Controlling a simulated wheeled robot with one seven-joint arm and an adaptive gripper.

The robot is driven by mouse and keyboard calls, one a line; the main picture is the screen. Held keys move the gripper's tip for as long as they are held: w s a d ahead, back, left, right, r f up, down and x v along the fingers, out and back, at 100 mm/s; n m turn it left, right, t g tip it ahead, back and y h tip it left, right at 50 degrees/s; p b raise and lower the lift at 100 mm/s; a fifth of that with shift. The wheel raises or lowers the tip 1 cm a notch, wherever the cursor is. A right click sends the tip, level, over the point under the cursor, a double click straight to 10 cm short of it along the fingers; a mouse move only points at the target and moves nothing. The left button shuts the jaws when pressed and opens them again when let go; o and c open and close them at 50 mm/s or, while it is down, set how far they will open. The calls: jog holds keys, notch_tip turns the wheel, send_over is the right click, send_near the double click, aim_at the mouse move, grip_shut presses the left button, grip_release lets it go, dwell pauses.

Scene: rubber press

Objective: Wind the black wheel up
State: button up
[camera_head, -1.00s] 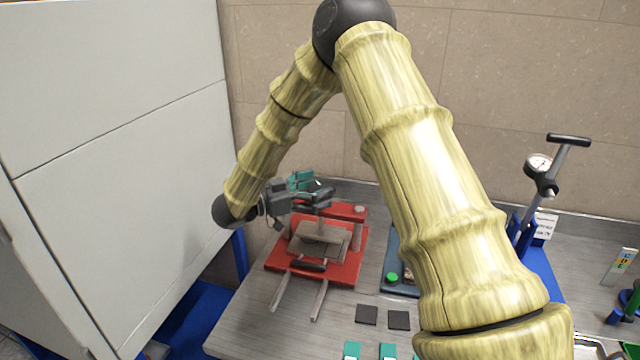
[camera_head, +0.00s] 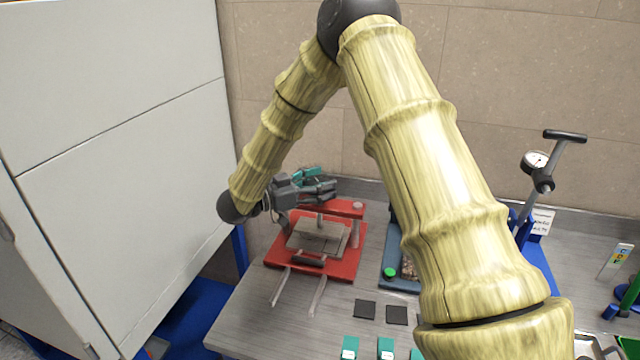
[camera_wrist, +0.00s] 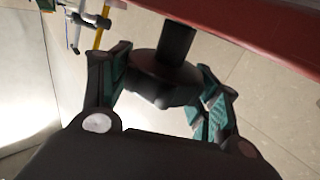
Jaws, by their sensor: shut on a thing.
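The black wheel (camera_wrist: 157,77) shows in the wrist view as a round dark hub on a dark shaft, beside a red beam of the press. My gripper (camera_wrist: 165,85) has its teal-padded fingers on both sides of the wheel and is shut on it. In the head view my gripper (camera_head: 318,184) is above the back of the red press (camera_head: 350,262), and it hides the wheel there. A grey plate (camera_head: 318,237) lies in the press under the red top beam (camera_head: 343,207), with a short post above it.
Two rails and a dark handle (camera_head: 308,261) stick out from the press front. A blue device with a green button (camera_head: 390,273) stands to the right. Black squares (camera_head: 365,308) lie on the table. A large grey cabinet (camera_head: 120,150) stands close at left.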

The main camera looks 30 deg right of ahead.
jog(key=n+t, duration=0.2)
jog(key=t, duration=0.1)
jog(key=n+t, duration=0.2)
jog(key=t, duration=0.2)
jog(key=shift+n+y+p, duration=0.3)
jog(key=shift+y, duration=0.1)
jog(key=n+t+y, duration=0.1)
jog(key=n+t, duration=0.1)
jog(key=t, duration=0.1)
jog(key=n+t+y+b, duration=0.1)
jog(key=n+t+y, duration=0.1)
jog(key=shift+f+t, duration=0.2)
jog(key=shift+t, duration=0.2)
jog(key=n+t+y+b, duration=0.2)
jog(key=n+t+y, duration=0.3)
jog(key=y, duration=0.1)
jog(key=shift+f+b, duration=0.1)
jog(key=shift+b, duration=0.25)
jog(key=shift+n+t+y+b, duration=0.45)
jog(key=shift+n+y, duration=0.65)
jog(key=shift+y, duration=0.5)
jog(key=shift+n+t+y+b, duration=0.35)
jog(key=shift+n+t+y, duration=0.2)
jog(key=shift+n+y, duration=0.8)
jog(key=shift+y, duration=0.85)
jog(key=o, duration=1)
jog(key=shift+r, duration=0.2)
